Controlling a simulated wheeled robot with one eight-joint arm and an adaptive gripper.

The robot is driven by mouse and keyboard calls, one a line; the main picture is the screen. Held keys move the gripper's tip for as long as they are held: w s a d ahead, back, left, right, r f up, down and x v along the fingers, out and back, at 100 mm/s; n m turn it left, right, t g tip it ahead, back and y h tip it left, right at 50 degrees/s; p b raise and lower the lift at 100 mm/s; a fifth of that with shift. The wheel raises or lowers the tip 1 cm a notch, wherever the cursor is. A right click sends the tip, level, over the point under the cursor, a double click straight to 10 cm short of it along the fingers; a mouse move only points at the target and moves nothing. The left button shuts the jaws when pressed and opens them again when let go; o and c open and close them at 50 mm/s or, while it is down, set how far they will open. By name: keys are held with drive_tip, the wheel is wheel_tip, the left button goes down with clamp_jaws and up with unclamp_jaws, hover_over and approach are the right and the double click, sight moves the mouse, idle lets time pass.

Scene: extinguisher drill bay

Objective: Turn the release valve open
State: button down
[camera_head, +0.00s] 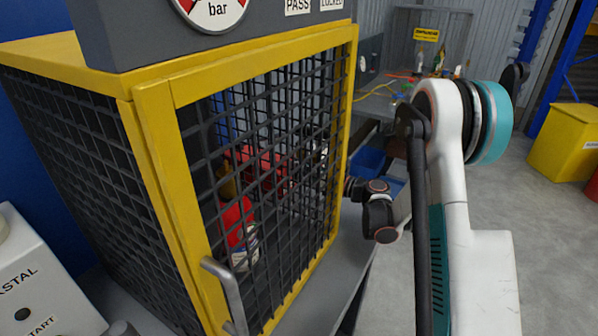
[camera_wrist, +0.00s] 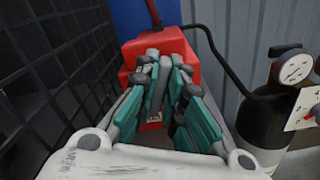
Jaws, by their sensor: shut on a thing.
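In the wrist view my gripper (camera_wrist: 165,74) is shut, its teal fingers on either side of a grey handle (camera_wrist: 155,82). The handle stands in front of a red block (camera_wrist: 186,46) and looks like the release valve's lever; the fingers hide much of it, so its turn angle cannot be told. In the head view my arm reaches in from the right, and its dark wrist is by the cage's far right post. My fingertips cannot be made out there behind the mesh. Red parts (camera_head: 262,165) show through the mesh.
A yellow-framed cage (camera_head: 158,150) with black mesh and a grey door handle (camera_head: 225,290) fills the left. In the wrist view mesh (camera_wrist: 50,70) runs close on the left, and a black cylinder (camera_wrist: 262,125) with a gauge (camera_wrist: 294,68) stands close on the right.

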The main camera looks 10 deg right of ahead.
drive_tip(key=shift+s+a+n+b, duration=0.1)
drive_tip(key=shift+n+b, duration=0.35)
drive_tip(key=shift+n, duration=1.85)
drive_tip(key=c, duration=1.7)
unclamp_jaws()
drive_tip(key=v, duration=1.2)
drive_tip(key=shift+r+n, duration=0.1)
drive_tip(key=shift+n, duration=0.2)
